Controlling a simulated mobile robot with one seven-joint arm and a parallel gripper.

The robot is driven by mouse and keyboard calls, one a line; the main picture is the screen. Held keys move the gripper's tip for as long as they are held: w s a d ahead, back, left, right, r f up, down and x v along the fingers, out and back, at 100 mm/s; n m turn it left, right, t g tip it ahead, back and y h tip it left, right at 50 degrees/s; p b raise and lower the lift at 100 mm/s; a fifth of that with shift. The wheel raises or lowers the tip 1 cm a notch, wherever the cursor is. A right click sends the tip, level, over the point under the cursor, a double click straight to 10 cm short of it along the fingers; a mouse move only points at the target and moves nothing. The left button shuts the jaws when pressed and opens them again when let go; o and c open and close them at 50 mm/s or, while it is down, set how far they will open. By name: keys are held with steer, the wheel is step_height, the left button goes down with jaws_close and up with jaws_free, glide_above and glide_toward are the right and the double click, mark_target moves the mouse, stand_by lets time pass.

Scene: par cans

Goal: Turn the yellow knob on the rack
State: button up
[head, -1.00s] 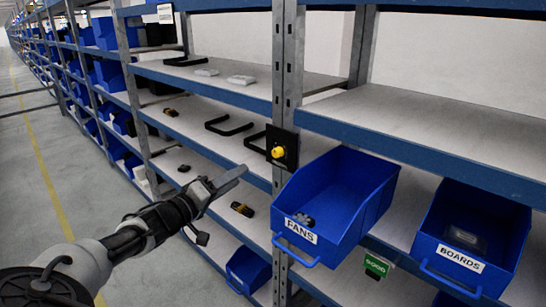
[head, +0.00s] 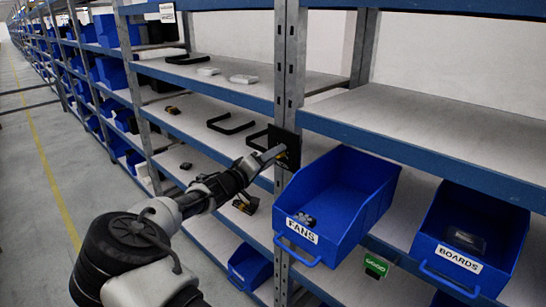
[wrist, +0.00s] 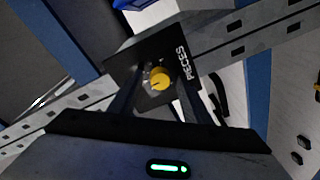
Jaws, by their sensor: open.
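The yellow knob (wrist: 160,78) sits on a black square plate (wrist: 150,52) fixed to the rack's grey upright. In the wrist view my gripper (wrist: 152,88) is open, with one finger on each side of the knob; I cannot tell whether either finger touches it. In the head view my gripper (head: 272,155) is at the black plate (head: 286,140), and the knob is mostly hidden behind the fingers.
A blue bin marked FANS (head: 340,200) stands just right of the upright (head: 289,60), close to my gripper. A blue bin marked BOARDS (head: 470,235) is farther right. Black handles (head: 232,125) lie on the shelf to the left.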

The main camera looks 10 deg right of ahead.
steer(key=c, duration=1)
steer(key=shift+c, duration=0.2)
steer(key=shift+n, duration=0.3)
steer(key=shift+w+r+n+g+p, duration=0.1)
steer(key=shift+n+g+p, duration=0.45)
steer(key=shift+n, duration=1.8)
steer(key=shift+s+r+n+g+p, duration=0.1)
steer(key=shift+n+p, duration=0.85)
steer(key=shift+n, duration=1.35)
steer(key=shift+w+r+n+g+p, duration=0.2)
steer(key=shift+n+p, duration=0.55)
steer(key=shift+n, duration=1.6)
steer(key=shift+s+f, duration=0.1)
steer(key=shift+f, duration=0.1)
